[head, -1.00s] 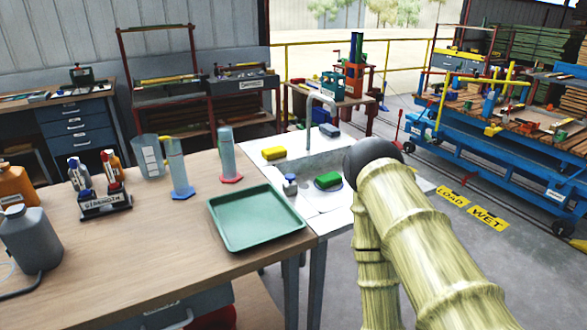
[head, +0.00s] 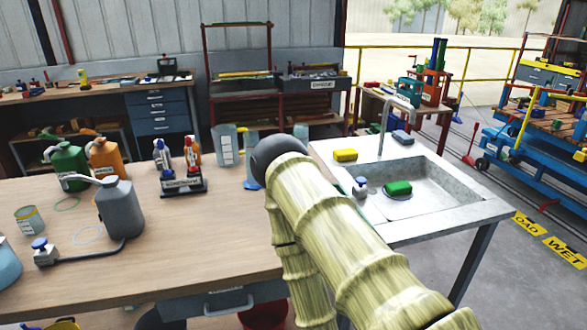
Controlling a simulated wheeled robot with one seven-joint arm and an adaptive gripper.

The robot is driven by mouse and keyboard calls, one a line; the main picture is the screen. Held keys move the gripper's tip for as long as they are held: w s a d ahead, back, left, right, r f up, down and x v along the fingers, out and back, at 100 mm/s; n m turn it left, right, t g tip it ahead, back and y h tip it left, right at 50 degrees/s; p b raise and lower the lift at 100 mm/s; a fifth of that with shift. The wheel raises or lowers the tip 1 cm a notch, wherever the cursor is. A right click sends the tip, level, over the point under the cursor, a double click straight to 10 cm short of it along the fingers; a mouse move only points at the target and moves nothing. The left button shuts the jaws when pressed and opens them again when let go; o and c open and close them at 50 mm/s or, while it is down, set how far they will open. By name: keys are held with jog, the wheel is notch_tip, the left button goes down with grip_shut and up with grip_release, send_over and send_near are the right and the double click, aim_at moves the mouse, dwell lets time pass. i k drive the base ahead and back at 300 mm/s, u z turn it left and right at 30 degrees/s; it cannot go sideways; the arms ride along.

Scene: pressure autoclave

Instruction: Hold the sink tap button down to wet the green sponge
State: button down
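The green sponge (head: 398,187) lies on the floor of the metal sink (head: 440,190), over a dark round spot that looks like the drain. The curved metal tap (head: 383,125) rises at the sink's back edge, its spout over the basin. A small pale fitting with a blue top (head: 360,187), which looks like the tap button, stands at the sink's left side, left of the sponge. My bamboo-patterned arm crosses the lower middle, left of the sink, with a dark round joint at its far end. My gripper does not show, so its state is hidden.
A yellow sponge (head: 345,155) and a blue-grey sponge (head: 403,138) lie on the sink's back rim. Space above the basin is clear.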

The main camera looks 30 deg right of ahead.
aim_at(361, 181)
jog(key=u, duration=0.95)
jog(key=k, duration=1.1)
jog(key=z, duration=1.4)
jog(key=i, duration=0.5)
